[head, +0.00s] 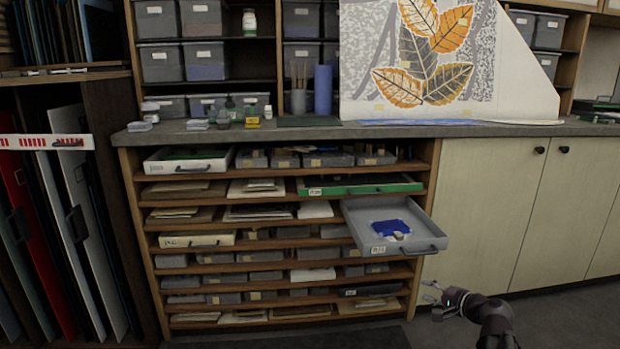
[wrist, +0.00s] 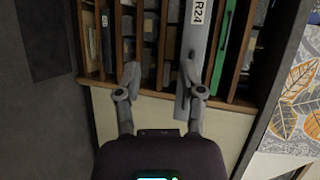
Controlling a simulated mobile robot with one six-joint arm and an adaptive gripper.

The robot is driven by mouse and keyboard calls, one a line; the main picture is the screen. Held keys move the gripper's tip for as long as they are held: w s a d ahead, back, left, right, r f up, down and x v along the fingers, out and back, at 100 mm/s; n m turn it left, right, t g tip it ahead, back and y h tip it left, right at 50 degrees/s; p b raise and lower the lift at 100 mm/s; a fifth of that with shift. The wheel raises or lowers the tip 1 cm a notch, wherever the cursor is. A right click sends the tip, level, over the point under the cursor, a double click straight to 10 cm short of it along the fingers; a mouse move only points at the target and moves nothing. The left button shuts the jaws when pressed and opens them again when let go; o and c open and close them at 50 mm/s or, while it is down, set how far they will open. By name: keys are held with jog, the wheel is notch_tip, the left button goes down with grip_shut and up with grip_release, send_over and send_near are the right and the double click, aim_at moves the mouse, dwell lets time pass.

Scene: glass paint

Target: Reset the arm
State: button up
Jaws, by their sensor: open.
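My gripper (head: 432,298) is at the lower right in the head view, in front of the pale cupboard doors and apart from everything. In the wrist view my gripper (wrist: 160,88) shows its two fingers spread with nothing between them. A grey drawer (head: 415,213) is pulled out of the shelf unit to the upper left of my gripper. It holds a blue item (head: 388,228) and a small pale item. Its R24 label and front (wrist: 197,45) show beyond the fingers in the wrist view.
The shelf unit (head: 430,160) has several levels of trays and boxes. A green tray (head: 372,187) sticks out slightly above the grey drawer. A counter (head: 400,130) runs above, with a leaf-patterned panel (head: 360,55) on it. The floor around my gripper is clear.

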jog(key=s+a+f+n+g+h+p, duration=0.1)
jog(key=s+a+f+n+g, duration=0.2)
jog(key=a, duration=0.3)
jog(key=s+a+f+n+g+p, duration=0.1)
jog(key=s+a+f+n+g, duration=0.15)
jog(key=a, duration=0.25)
jog(key=shift+s+a+f+n+g+h+p, duration=0.55)
jog(key=shift+s+a+f+n+g+h, duration=0.5)
jog(key=shift+s+n+g+h, duration=1.05)
jog(key=shift+s+a+f+n+g+h+p, duration=0.5)
jog(key=shift+s+a+f+n+g+h, duration=0.65)
jog(key=shift+s, duration=1.8)
notch_tip(320, 180, up, 38)
jog(key=p, duration=3.7)
jog(key=shift+m+h, duration=0.3)
jog(key=shift+h, duration=0.05)
